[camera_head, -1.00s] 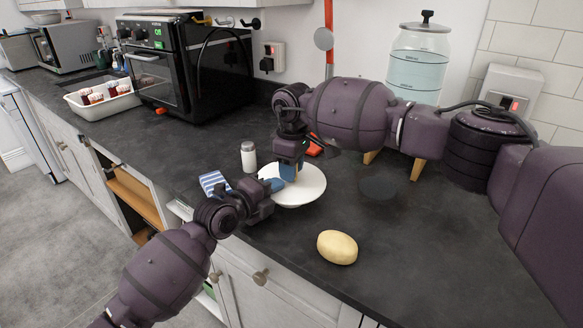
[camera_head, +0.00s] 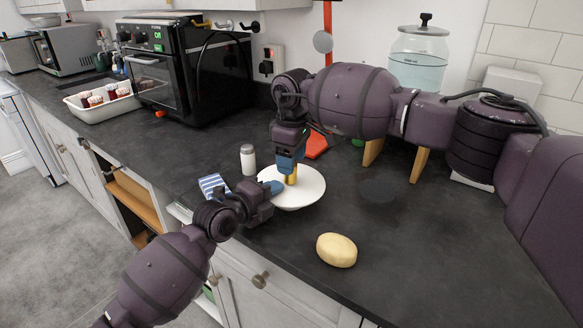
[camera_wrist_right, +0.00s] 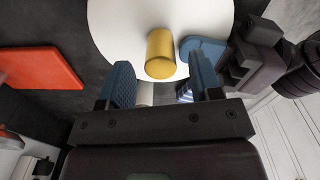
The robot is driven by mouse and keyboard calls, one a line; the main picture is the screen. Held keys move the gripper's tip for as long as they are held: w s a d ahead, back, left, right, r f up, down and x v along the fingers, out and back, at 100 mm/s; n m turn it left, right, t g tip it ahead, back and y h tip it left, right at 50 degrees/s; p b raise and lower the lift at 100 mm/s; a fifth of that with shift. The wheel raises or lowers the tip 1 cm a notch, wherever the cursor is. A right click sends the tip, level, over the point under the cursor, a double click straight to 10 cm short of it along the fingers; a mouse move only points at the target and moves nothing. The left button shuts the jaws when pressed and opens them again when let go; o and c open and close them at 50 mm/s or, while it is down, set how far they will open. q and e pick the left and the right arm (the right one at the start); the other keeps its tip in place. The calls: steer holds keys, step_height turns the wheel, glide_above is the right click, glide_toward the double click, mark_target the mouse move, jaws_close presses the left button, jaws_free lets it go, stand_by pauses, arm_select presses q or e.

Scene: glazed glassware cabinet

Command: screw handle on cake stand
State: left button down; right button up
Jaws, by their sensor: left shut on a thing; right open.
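The cake stand (camera_head: 308,195) is a round white plate on the dark counter, and it also shows in the right wrist view (camera_wrist_right: 112,28). The gold cylindrical handle (camera_head: 291,178) stands upright near its middle; it also shows in the right wrist view (camera_wrist_right: 160,55). Whether its thread is engaged is hidden. My left gripper (camera_head: 273,187) is shut on the plate's left rim. My right gripper (camera_head: 287,162) points down just above the handle.
A yellow oval object (camera_head: 337,250) lies near the counter's front edge. A glass dispenser (camera_head: 419,60) stands at the back.

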steer(key=shift+r, duration=0.45)
